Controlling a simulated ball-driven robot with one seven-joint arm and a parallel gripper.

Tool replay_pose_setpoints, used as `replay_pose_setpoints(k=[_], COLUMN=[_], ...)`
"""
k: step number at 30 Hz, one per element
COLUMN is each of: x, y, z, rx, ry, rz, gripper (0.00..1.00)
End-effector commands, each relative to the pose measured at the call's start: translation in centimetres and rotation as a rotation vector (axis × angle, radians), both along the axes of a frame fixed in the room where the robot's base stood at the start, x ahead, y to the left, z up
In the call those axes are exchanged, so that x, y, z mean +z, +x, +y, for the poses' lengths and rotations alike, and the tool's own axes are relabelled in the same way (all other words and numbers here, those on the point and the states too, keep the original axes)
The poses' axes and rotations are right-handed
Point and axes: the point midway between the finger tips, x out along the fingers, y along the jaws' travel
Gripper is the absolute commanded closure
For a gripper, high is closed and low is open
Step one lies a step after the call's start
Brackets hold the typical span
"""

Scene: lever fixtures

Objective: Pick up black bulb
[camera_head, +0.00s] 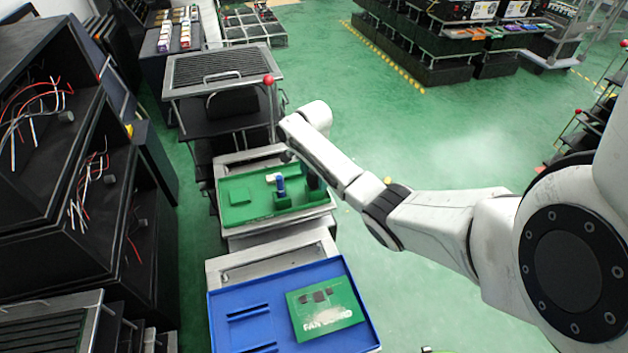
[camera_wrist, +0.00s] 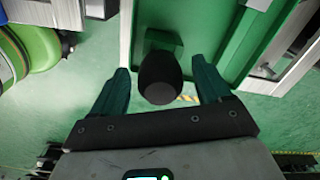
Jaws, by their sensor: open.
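The black bulb (camera_wrist: 160,77) shows in the wrist view as a dark rounded knob in front of a green block (camera_wrist: 163,43) in the green tray (camera_wrist: 205,30). My gripper (camera_wrist: 162,71) is open, with one dark green finger on each side of the bulb. A gap shows between the bulb and each finger. In the head view the green tray (camera_head: 238,213) stands on a grey stand. A dark shape (camera_head: 313,180) is at the tray's right end, partly behind my arm; I cannot tell whether it is the bulb or my gripper.
A blue upright piece (camera_head: 281,186) stands on a green block in the tray, left of the dark shape. A blue tray (camera_head: 235,300) with a green board (camera_head: 325,310) is in front. Black racks (camera_head: 60,180) line the left. Green floor (camera_head: 450,120) is open at the right.

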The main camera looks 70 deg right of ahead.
Motion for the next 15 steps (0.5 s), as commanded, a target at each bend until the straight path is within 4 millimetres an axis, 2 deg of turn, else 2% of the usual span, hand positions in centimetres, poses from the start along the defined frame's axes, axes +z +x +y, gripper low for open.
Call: replay_pose_setpoints(k=[8,15], x=[-0.43,-0.4], y=[-0.01,-0.01], z=[-0.05,-0.04], rx=[-0.001,-0.001], ry=[0.0,0.0], rz=[-0.001,-0.001], gripper=[0.23,0.44])
